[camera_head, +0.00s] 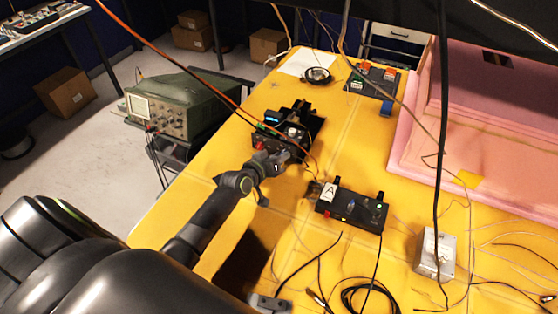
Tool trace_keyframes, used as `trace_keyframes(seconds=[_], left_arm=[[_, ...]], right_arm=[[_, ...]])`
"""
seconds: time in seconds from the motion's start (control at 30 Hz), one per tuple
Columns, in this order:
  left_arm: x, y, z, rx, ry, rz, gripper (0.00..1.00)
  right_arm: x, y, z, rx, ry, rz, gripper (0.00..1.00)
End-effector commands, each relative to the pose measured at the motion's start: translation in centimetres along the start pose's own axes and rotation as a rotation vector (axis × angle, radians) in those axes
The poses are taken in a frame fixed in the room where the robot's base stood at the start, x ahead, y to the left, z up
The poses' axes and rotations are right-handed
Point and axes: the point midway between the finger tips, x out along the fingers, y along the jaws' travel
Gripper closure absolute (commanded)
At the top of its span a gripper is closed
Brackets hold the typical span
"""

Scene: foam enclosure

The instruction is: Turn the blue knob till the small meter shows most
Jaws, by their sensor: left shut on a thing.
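A black instrument (312,122) stands on the yellow table, with a small lit bluish display (272,117), a pale round dial (293,132) and a red knob (260,145). My left arm reaches in from the lower left. My left gripper (286,156) is at the near face of this instrument and shut on a small part there, which looks like a knob. The fingers hide that part, so its colour cannot be told. The display is too small to read. My right gripper is not in view.
A green oscilloscope (190,105) stands left of the table. Pink foam (410,140) walls the right side. A grey metal box (436,252) and loose black cables (365,295) lie at the front right. Thin wires hang across the view.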

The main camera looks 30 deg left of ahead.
Motion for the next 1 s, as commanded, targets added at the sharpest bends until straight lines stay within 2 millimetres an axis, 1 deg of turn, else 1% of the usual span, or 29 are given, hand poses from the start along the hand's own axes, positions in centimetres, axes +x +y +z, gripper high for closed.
trace_keyframes(seconds=[0.2,0.23,0.37,0.4,0.67,0.77,0.87,1.0], left_arm=[[0.0,0.0,0.0,0.001,-0.002,-0.001,1.00],[0.0,0.0,0.0,0.001,-0.002,-0.001,0.76],[0.0,0.0,0.0,0.001,-0.002,-0.001,0.59],[0.0,0.0,0.0,0.002,-0.001,-0.001,0.57],[-0.1,0.0,0.0,0.002,-0.001,-0.001,0.57],[-0.4,0.0,0.0,0.003,-0.001,-0.002,0.57],[-1.4,-0.1,0.0,0.003,-0.001,-0.002,0.57],[-3.5,-0.1,0.1,0.004,-0.001,-0.002,0.57]], right_arm=[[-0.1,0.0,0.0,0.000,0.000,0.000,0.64],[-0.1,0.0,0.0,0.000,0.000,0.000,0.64],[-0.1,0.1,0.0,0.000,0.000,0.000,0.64],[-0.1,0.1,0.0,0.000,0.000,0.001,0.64],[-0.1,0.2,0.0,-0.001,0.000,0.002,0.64],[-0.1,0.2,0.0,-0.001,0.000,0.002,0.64],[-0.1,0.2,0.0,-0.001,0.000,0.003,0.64],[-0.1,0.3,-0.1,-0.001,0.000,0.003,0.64]])
